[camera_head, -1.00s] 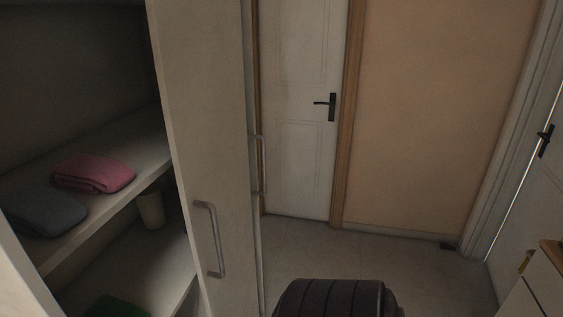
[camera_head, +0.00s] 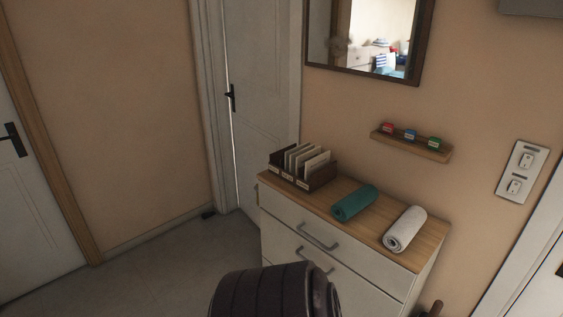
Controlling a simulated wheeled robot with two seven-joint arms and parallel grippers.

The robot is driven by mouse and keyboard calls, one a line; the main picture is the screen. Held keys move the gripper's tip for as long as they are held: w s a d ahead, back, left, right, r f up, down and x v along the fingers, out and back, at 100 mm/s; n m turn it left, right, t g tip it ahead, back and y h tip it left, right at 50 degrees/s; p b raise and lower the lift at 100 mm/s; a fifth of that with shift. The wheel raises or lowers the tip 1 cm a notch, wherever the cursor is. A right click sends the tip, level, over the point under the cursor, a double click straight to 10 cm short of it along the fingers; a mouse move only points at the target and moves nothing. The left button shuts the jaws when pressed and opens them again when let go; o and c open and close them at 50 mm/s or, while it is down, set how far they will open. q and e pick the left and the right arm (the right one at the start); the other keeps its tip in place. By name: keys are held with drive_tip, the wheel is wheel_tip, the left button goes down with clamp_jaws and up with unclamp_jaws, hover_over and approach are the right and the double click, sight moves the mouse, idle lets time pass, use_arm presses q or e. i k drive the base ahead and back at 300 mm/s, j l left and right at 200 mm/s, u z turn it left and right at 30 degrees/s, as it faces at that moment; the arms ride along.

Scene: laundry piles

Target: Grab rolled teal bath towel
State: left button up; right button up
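The rolled teal bath towel (camera_head: 354,203) lies on the wooden top of a white chest of drawers (camera_head: 372,277), right of the picture's middle. A rolled white towel (camera_head: 405,229) lies to its right, a little apart from it. Neither of my grippers is in view. A dark rounded part at the bottom middle seems to be my own body.
A dark wooden box (camera_head: 302,169) with upright cards stands at the left end of the chest top. A mirror (camera_head: 365,73) and a small shelf (camera_head: 411,145) with three small coloured blocks hang above. Floor (camera_head: 130,275) left of the chest is clear.

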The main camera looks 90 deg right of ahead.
sight(343, 209)
drive_tip(key=z, duration=3.35)
drive_tip(key=i+j+z, duration=0.15)
drive_tip(key=i+j, duration=0.25)
drive_tip(key=i+j+z, duration=0.2)
drive_tip(key=i+j, duration=0.2)
drive_tip(key=j, duration=0.25)
